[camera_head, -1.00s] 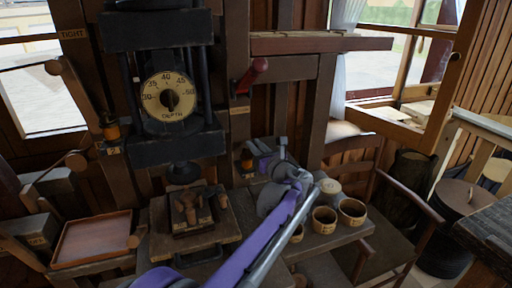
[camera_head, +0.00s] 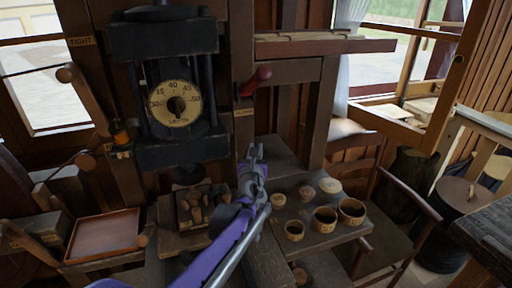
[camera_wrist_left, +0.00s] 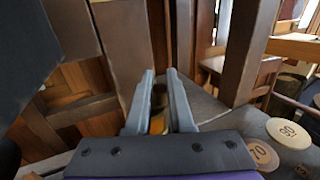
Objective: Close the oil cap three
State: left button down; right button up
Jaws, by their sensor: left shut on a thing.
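My left gripper (camera_head: 252,160) reaches up from the bottom of the head view to the dark post right of the dial machine. In the left wrist view its two grey fingers (camera_wrist_left: 160,115) are close together around a small amber oil cup part (camera_wrist_left: 157,125). The fingers hide most of it, so I cannot tell whether its cap is open or read its number. My right gripper is not in view.
A bench holds several round cups (camera_head: 325,218) and round lids (camera_head: 330,185) right of my arm. A block of wooden pieces (camera_head: 200,205) and a tray (camera_head: 104,234) stand left. A red-handled lever (camera_head: 255,80) juts out above my gripper.

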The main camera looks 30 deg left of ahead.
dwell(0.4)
pick_arm(q)
jog(key=c, duration=0.8)
grip_release()
jog(key=v, duration=1.1)
jog(key=shift+b, duration=0.35)
jog(key=shift+w, duration=0.1)
